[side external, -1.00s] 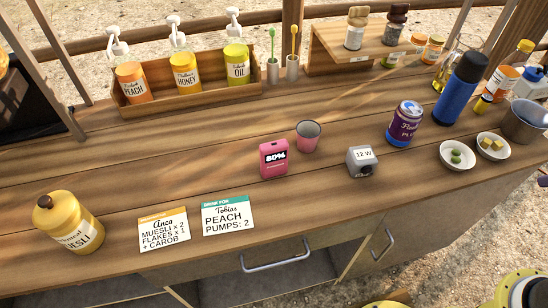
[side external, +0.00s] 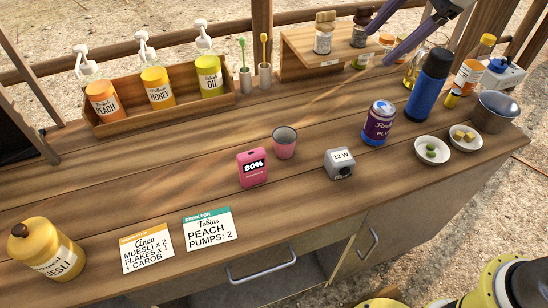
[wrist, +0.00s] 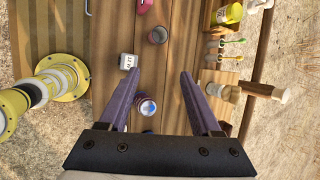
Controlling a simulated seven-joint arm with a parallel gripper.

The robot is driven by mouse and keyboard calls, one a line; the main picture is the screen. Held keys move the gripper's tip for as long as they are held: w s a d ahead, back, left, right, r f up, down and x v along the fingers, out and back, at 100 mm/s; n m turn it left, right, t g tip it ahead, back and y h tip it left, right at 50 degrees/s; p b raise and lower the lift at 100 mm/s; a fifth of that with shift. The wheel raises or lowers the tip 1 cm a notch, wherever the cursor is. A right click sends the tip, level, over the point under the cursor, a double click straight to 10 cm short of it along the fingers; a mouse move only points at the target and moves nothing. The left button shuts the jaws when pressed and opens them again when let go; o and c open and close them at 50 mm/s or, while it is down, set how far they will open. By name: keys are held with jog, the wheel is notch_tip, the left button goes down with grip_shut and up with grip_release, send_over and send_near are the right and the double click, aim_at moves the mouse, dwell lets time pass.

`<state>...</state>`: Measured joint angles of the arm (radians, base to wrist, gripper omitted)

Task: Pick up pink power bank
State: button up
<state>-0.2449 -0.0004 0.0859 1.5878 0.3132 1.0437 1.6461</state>
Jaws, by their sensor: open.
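The pink power bank (side external: 252,167) stands upright on the wooden counter, its dark display reading 80%. In the wrist view only a part of the pink power bank (wrist: 145,5) shows at the top edge. My gripper (wrist: 161,82) is open and empty, with two long purple fingers spread over the counter. In the side view my gripper (side external: 390,35) enters at the top right, above the shelf and bottles, well away from the power bank.
A pink cup (side external: 284,143) stands just right of the power bank, and a grey 12 W block (side external: 340,163) further right. A purple can (side external: 378,124) and blue bottle (side external: 428,84) stand beyond. Order cards (side external: 209,229) lie in front. A pump-bottle crate (side external: 160,116) stands behind.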

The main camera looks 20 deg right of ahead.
jog(key=w+a+f+m+g, duration=0.1)
jog(key=w+a+f, duration=0.35)
jog(key=a, duration=0.25)
jog(key=g, duration=0.3)
send_near(257, 151)
jog(key=shift+n, duration=0.4)
jog(key=x, duration=0.9)
jog(key=shift+a+f, duration=0.1)
jog(key=shift+f, duration=0.15)
jog(key=shift+x, duration=3.25)
jog(key=shift+s+a, duration=0.1)
jog(key=shift+c, duration=0.3)
jog(key=shift+r, duration=0.1)
grip_shut()
